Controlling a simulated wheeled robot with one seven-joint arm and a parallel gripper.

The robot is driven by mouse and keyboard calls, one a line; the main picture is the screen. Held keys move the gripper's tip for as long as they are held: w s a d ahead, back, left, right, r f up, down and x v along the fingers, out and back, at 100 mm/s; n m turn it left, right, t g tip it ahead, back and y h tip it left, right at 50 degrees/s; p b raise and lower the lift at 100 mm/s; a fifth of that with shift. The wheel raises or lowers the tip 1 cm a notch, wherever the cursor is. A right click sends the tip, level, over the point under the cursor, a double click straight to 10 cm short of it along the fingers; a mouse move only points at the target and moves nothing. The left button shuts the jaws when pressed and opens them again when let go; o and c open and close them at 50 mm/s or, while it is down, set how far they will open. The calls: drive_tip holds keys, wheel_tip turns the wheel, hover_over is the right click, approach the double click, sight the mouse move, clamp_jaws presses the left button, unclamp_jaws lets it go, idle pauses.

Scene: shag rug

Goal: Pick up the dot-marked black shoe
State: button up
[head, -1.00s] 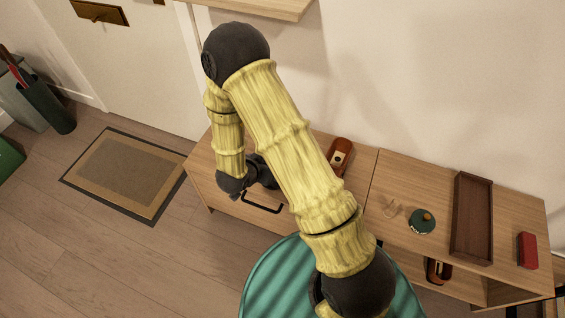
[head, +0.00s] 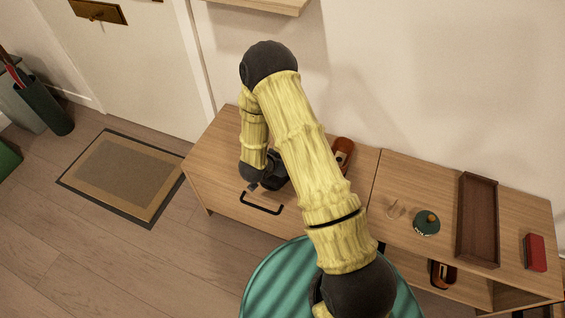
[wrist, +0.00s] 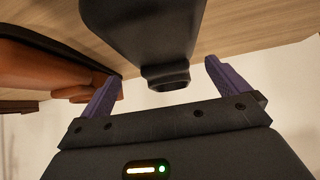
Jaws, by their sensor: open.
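In the wrist view, a black tapering thing (wrist: 143,35), seemingly the black shoe, rests on the wooden cabinet top, with its narrow end between my fingers. No dot shows on the part I can see. My gripper (wrist: 162,72) is open, with its purple fingers apart and one on either side of that end. I see no grip on it. In the head view, my gripper (head: 272,172) is a dark shape over the left cabinet, partly behind my arm. The black shoe cannot be made out there.
A brown shoe (head: 343,152) lies right of my gripper, partly behind my arm; brown shoe surfaces (wrist: 45,65) show close by in the wrist view. A brown tray (head: 477,220) and red box (head: 535,252) are farther right.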

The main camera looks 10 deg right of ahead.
drive_tip(key=x, duration=0.1)
drive_tip(key=b+x, duration=0.1)
drive_tip(key=x, duration=0.3)
drive_tip(key=shift+w+a+f+b, duration=0.1)
drive_tip(key=shift+a+f+b, duration=0.15)
drive_tip(key=shift+b, duration=0.15)
drive_tip(key=shift+r, duration=0.1)
drive_tip(key=c, duration=1.2)
drive_tip(key=shift+o, duration=0.2)
wheel_tip(320, 180, up, 10)
drive_tip(key=p, duration=0.3)
